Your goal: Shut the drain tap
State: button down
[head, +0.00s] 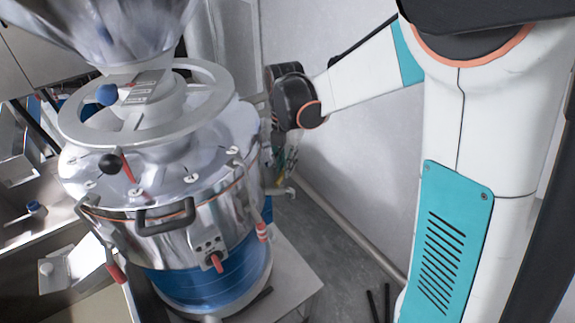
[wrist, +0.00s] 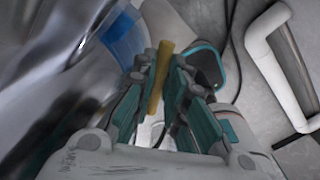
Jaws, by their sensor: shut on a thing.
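The steel bean grinder (head: 170,165) stands left of centre in the head view. My gripper (head: 284,160) reaches down at its right side, partly hidden behind the grinder's edge. In the wrist view, my gripper (wrist: 161,68) has its teal-lined fingers on both sides of a yellow bar, which looks like the drain tap's handle (wrist: 160,78), and is shut on it. The bar stands nearly lengthwise between the fingers. A small pale spout (head: 287,192) shows just below the gripper in the head view. The tap's body is mostly hidden, so I cannot tell how far it is turned.
The grinder's polished wall (wrist: 60,60) fills the left of the wrist view, close to the fingers. A blue band (head: 215,285) circles its base. A white tubular frame (wrist: 270,65) is at the right. Grey floor (head: 325,240) is clear right of the grinder.

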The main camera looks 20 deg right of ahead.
jog(key=shift+w+a+n, duration=0.1)
jog(key=shift+w+n, duration=0.05)
jog(key=shift+n, duration=0.15)
jog(key=c, duration=1.6)
grip_release()
notch_tip(320, 180, up, 12)
jog(key=shift+c, duration=0.5)
